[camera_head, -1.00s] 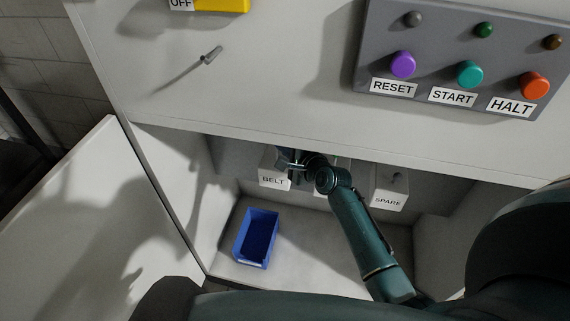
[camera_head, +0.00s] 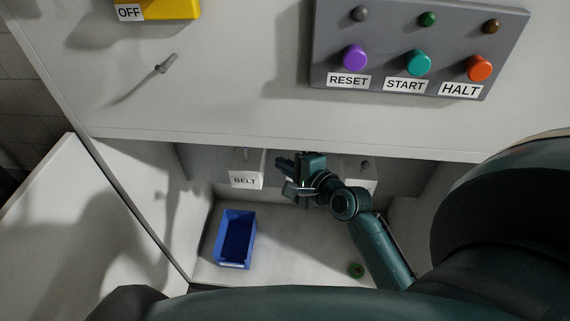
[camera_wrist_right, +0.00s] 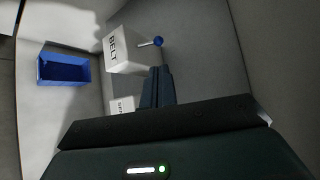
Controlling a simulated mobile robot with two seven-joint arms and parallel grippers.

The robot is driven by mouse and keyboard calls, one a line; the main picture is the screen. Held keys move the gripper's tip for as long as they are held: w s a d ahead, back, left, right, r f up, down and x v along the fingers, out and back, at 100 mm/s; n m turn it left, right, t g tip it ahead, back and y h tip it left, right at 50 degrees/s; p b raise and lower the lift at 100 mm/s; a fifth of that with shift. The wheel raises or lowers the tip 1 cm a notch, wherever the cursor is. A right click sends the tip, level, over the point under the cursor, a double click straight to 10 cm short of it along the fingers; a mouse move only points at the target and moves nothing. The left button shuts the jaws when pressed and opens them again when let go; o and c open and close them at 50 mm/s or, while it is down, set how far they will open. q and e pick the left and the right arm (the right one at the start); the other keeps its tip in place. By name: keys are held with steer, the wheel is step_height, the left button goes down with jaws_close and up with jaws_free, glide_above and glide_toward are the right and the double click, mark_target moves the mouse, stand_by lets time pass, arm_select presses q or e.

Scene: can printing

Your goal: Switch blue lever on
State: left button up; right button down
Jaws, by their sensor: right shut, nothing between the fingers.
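The blue lever shows in the right wrist view as a thin pale rod with a blue round knob (camera_wrist_right: 158,41), sticking out from the white box labelled BELT (camera_wrist_right: 126,52). In the head view the BELT box (camera_head: 246,180) is on the back wall of the cabinet recess, and the knob's colour cannot be made out there. My right gripper (camera_head: 282,163) is just right of the BELT box, shut and empty. In the wrist view its fingers (camera_wrist_right: 157,72) point toward the lever, apparently apart from it. My left gripper is not in view.
Another box (camera_head: 362,172) is partly behind my right gripper. Above the recess are a panel with RESET, START and HALT buttons (camera_head: 415,45) and a grey lever (camera_head: 166,63).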

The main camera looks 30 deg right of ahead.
stand_by(0.4)
steer(key=s+a+f+n+g, duration=0.1)
steer(key=s+a+f+n, duration=0.2)
steer(key=s+n, duration=0.2)
steer(key=s+a+f+n+g+p, duration=0.1)
steer(key=s+a+f+n, duration=0.2)
steer(key=n, duration=0.6)
steer(key=s+a+f+n+g, duration=0.1)
steer(key=s+a+f+n, duration=0.2)
steer(key=s+n, duration=0.5)
steer(key=shift+a+f+g, duration=0.25)
steer(key=shift+f+g, duration=0.05)
steer(key=shift+f, duration=0.05)
steer(key=shift+s, duration=0.25)
